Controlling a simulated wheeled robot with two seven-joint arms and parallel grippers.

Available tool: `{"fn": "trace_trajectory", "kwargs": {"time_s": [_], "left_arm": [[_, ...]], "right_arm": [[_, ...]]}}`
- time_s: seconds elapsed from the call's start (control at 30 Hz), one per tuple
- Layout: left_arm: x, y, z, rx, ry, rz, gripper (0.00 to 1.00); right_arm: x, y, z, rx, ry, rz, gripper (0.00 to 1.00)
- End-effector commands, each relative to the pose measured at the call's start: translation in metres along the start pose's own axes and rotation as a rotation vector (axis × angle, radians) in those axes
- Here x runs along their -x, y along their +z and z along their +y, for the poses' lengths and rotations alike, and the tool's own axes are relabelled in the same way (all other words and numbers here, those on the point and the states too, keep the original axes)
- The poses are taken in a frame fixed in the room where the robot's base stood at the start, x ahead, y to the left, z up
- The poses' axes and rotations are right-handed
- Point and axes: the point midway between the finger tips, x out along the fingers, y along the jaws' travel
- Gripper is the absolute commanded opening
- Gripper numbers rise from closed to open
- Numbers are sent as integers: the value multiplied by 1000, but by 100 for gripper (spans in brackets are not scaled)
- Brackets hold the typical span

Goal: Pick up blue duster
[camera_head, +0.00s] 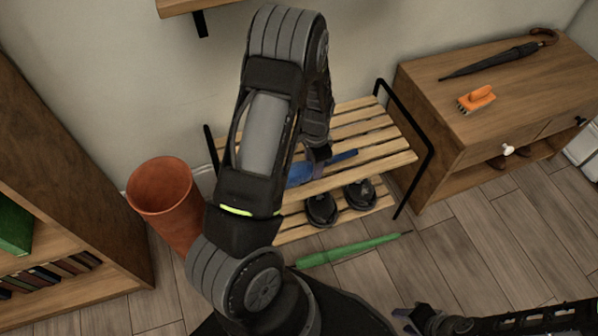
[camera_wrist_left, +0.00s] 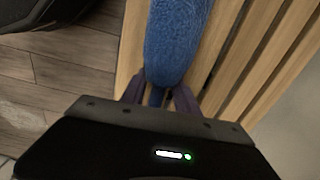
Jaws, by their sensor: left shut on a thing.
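The blue duster (camera_head: 301,173) lies along the upper slats of the wooden rack, partly hidden by my left arm in the head view. Its narrow end (camera_head: 344,157) points right. My left gripper (camera_head: 318,154) reaches down onto it. In the left wrist view the fluffy blue head of the duster (camera_wrist_left: 178,42) runs up from between the fingers (camera_wrist_left: 158,94), which are shut on its narrow part. The slats are right beneath or behind it. My right gripper (camera_head: 415,318) is at the bottom right of the head view, dark and cut off, its fingers unclear.
The slatted rack (camera_head: 392,157) has black shoes (camera_head: 322,209) on its lower shelf. A green closed umbrella (camera_head: 350,249) lies on the floor. A terracotta pot (camera_head: 160,186) stands left. A cabinet (camera_head: 432,90) at right bears an orange brush (camera_head: 477,100) and a black umbrella (camera_head: 495,60).

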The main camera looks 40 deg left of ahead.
Motion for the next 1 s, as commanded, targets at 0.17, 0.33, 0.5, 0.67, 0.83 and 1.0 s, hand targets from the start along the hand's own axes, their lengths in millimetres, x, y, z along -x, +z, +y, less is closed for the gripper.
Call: {"fn": "trace_trajectory", "kwargs": {"time_s": [0.17, 0.33, 0.5, 0.67, 0.83, 1.0], "left_arm": [[1, 0, 0, 0, 0, 1, 0], [13, -1, 0, 1, -1, 2, 0], [43, -1, 0, 0, -2, 3, 0], [75, -1, 0, 0, -2, 4, 0], [96, 0, 0, 0, 0, 1, 0], [101, 0, 0, 0, 0, 1, 0]], "right_arm": [[0, 0, 0, 0, 0, 0, 36], [4, 0, -2, 0, 0, 0, 36], [12, 0, -5, 1, 0, 0, 36], [20, 0, -8, 2, 0, 0, 36], [24, 0, -9, 2, 0, 0, 36], [24, 0, -9, 2, 0, 0, 36]]}}
